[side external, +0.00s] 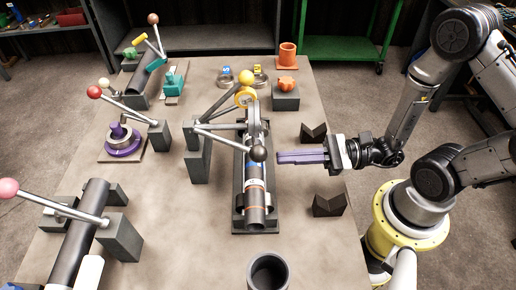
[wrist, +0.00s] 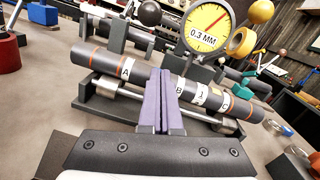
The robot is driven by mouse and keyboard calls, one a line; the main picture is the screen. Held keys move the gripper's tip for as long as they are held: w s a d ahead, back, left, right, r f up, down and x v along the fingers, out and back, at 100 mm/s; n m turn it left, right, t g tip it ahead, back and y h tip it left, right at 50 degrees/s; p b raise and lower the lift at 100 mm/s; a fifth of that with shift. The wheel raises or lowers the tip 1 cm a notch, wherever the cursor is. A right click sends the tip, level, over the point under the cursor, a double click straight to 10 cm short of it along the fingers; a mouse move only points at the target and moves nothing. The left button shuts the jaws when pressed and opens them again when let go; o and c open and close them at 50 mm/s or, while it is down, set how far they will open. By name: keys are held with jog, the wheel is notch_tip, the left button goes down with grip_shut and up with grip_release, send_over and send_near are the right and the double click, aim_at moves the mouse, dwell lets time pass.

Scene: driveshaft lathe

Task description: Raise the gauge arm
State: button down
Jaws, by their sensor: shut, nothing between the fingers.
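The driveshaft (side external: 255,190) lies in a dark cradle in the middle of the table. It also shows in the wrist view (wrist: 105,62), with lettered labels and orange bands. A round yellow dial gauge (side external: 246,99) stands by its far end; its face (wrist: 208,26) reads 0.3 MM in the wrist view. Two grey rods run from the grey posts left of the shaft, one ending in a yellow ball (side external: 246,77), one in a black ball (side external: 258,153). My gripper (side external: 281,157), with purple fingers, is shut and empty, right of the shaft and apart from the black ball.
Two dark V-blocks (side external: 328,205) stand near the right table edge. An orange knob on a grey block (side external: 286,94) and an orange cup (side external: 287,55) are behind. Other lever stations, with red (side external: 94,92) and pink balls (side external: 8,188), fill the left side. A dark cylinder (side external: 268,272) stands in front.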

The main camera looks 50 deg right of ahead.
aim_at(260, 166)
jog(key=shift+x, duration=1.9)
jog(key=x, duration=0.2)
jog(key=shift+a+r, duration=0.25)
jog(key=shift+a, duration=0.05)
jog(key=shift+a+r, duration=0.15)
jog(key=shift+r, duration=0.4)
jog(key=shift+a+r, duration=0.15)
jog(key=shift+r, duration=0.45)
jog(key=shift+a+r, duration=0.2)
jog(key=shift+r, duration=0.35)
